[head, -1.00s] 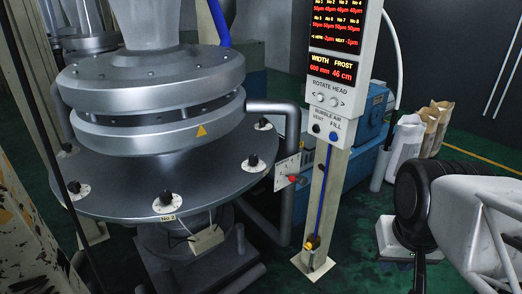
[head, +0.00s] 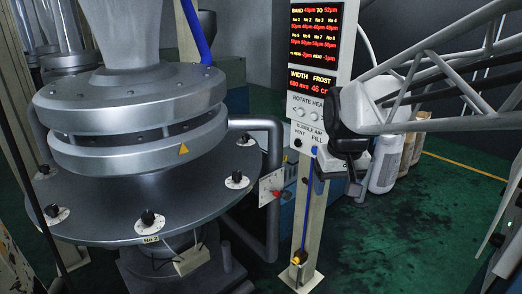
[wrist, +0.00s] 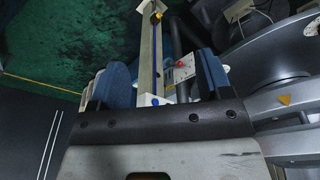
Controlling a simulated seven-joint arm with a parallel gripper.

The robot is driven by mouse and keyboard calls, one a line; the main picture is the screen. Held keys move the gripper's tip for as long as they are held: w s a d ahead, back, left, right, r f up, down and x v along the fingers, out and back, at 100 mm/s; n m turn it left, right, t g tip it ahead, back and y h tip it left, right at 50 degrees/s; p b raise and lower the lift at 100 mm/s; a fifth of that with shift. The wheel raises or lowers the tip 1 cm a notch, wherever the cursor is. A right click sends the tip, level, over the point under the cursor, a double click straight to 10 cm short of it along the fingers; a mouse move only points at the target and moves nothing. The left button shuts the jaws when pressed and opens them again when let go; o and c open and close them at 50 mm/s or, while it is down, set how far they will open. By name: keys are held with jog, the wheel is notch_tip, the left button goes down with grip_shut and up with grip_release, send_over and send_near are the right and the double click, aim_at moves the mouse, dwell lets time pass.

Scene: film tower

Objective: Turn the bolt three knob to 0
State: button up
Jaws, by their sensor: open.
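Black knobs on white dials stand around the round grey die plate (head: 100,205). One knob (head: 148,219) sits at the front above a label reading No.2. Another knob (head: 237,180) is to its right, one (head: 244,140) farther back, and one (head: 50,213) at the left. I cannot read a "three" label, so I cannot tell which is bolt three, nor its setting. My gripper (head: 337,178) is open and empty in front of the display post, right of the plate and apart from the knobs. Its blue finger pads show in the wrist view (wrist: 165,82).
The display post (head: 300,215) stands right of the plate, with lit readouts (head: 315,40). A small panel with a red knob (head: 272,190) sits between plate and post. A grey pipe (head: 272,150) bends down beside the plate. Green floor (head: 420,220) is clear at right.

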jog(key=w+a+n, duration=0.1)
jog(key=w+a, duration=0.4)
jog(key=w, duration=0.7)
jog(key=n+g, duration=0.2)
jog(key=n, duration=0.2)
send_over(237, 173)
jog(key=f, duration=1.7)
jog(key=shift+s+d+f, duration=0.2)
jog(key=shift+d+f, duration=0.1)
jog(key=shift+d, duration=0.1)
jog(key=shift+w+a+f, duration=0.2)
jog(key=shift+a+f, duration=0.05)
jog(key=shift+f, duration=0.1)
jog(key=shift+s+a+f, duration=0.1)
jog(key=shift+f, duration=3.7)
jog(key=c, duration=0.9)
